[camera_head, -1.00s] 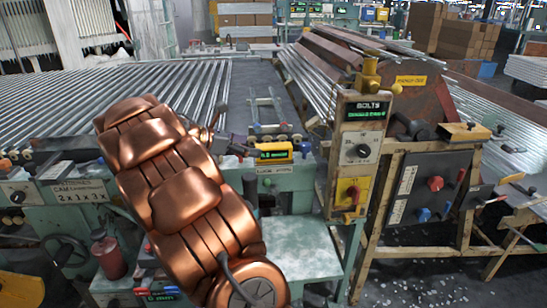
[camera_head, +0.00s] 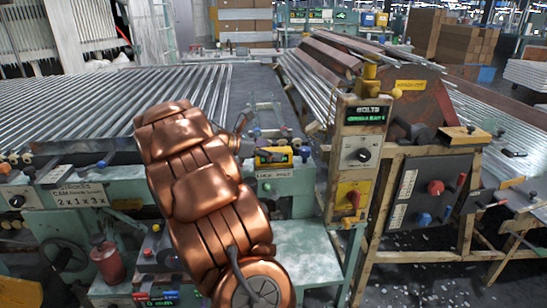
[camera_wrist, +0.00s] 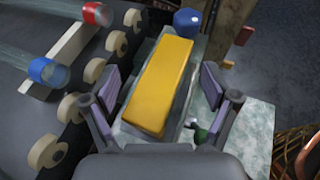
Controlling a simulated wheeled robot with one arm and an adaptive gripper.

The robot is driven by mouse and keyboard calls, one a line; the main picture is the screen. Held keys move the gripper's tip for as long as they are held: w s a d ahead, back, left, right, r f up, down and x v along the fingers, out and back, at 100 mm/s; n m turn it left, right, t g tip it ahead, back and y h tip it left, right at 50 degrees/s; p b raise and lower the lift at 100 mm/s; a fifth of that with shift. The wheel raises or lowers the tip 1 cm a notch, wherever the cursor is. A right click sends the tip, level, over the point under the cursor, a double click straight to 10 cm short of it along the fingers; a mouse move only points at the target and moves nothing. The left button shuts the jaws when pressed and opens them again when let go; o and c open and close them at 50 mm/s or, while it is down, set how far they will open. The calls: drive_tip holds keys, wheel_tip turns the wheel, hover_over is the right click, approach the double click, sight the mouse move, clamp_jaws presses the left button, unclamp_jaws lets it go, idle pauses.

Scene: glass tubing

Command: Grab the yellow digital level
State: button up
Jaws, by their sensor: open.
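The yellow digital level (camera_head: 273,155) lies on the green machine ledge in the head view, its dark face with green digits turned toward the camera. In the wrist view the level (camera_wrist: 160,85) is a yellow block lying slantwise between the two fingers of my gripper (camera_wrist: 160,88). The fingers are open, one on each side, with a visible gap to the level at both sides. In the head view my copper arm hides most of the gripper and part of the level's left end.
Rollers (camera_wrist: 95,70) and red and blue capped tubes (camera_wrist: 48,71) sit left of the level in the wrist view. A blue knob (camera_wrist: 187,20) is just beyond its far end. The BOLTS control box (camera_head: 362,130) stands to the right in the head view.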

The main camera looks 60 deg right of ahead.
drive_tip(key=shift+c, duration=0.4)
clamp_jaws()
